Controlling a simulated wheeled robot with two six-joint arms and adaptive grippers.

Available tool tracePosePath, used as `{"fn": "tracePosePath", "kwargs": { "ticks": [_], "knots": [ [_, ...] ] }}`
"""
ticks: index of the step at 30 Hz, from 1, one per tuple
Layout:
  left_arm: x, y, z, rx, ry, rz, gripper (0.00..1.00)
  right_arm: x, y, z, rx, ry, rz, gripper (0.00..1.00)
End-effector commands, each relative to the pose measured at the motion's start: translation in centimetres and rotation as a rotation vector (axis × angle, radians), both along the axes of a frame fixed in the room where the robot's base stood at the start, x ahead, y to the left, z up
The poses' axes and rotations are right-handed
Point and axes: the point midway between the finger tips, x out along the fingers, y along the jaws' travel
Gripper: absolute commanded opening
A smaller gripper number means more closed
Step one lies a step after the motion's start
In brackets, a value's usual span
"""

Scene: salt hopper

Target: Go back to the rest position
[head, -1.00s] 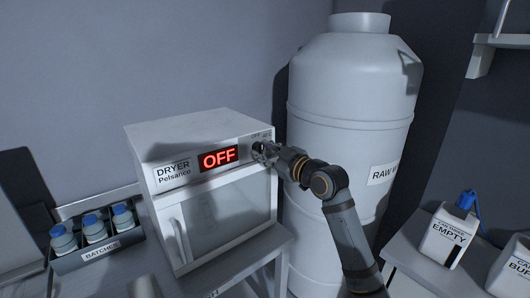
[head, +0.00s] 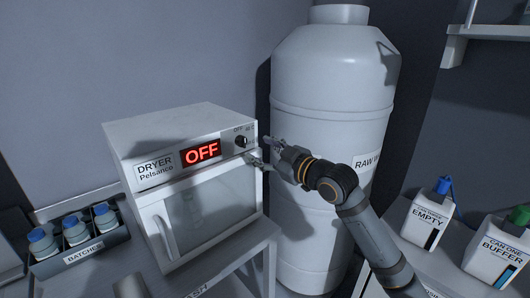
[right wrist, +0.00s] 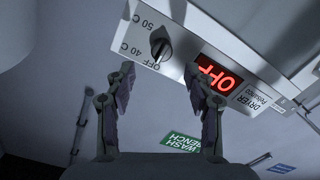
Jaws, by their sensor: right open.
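My right gripper (head: 262,152) is open and empty in the head view, just right of the dryer's control panel. The white dryer (head: 215,122) stands on a bench at centre left, its display (head: 201,151) reading OFF in red. Its dark knob (head: 240,142) sits at the panel's right end, close to my fingertips but apart from them. In the right wrist view the two open fingers (right wrist: 163,88) are below the knob (right wrist: 160,47), which has OFF, 40 C and 50 C marks around it. My left gripper is not in view.
A large white RAW drum (head: 335,80) stands behind my right arm. A rack labelled BATCHES (head: 84,256) holds several blue-capped bottles at the left. An EMPTY canister (head: 428,222) and a BUFFER canister (head: 496,255) stand on the right bench. A shelf (head: 490,25) is at the upper right.

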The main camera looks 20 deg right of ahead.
Motion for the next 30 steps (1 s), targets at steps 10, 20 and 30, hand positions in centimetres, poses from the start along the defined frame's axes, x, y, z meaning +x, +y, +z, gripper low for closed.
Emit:
{"fn": "tracePosePath", "kwargs": {
  "ticks": [10, 20, 30],
  "knots": [
    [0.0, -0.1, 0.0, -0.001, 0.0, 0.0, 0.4, -1.4, -0.3, 0.1, 0.001, 0.001, 0.005, 0.54],
    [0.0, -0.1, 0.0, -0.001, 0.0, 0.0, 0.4, -1.4, -0.3, 0.1, 0.001, 0.001, 0.005, 0.54],
    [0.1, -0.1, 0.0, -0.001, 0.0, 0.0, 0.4, -5.9, 0.7, -16.6, 0.031, 0.409, -0.121, 0.54]
  ]
}}
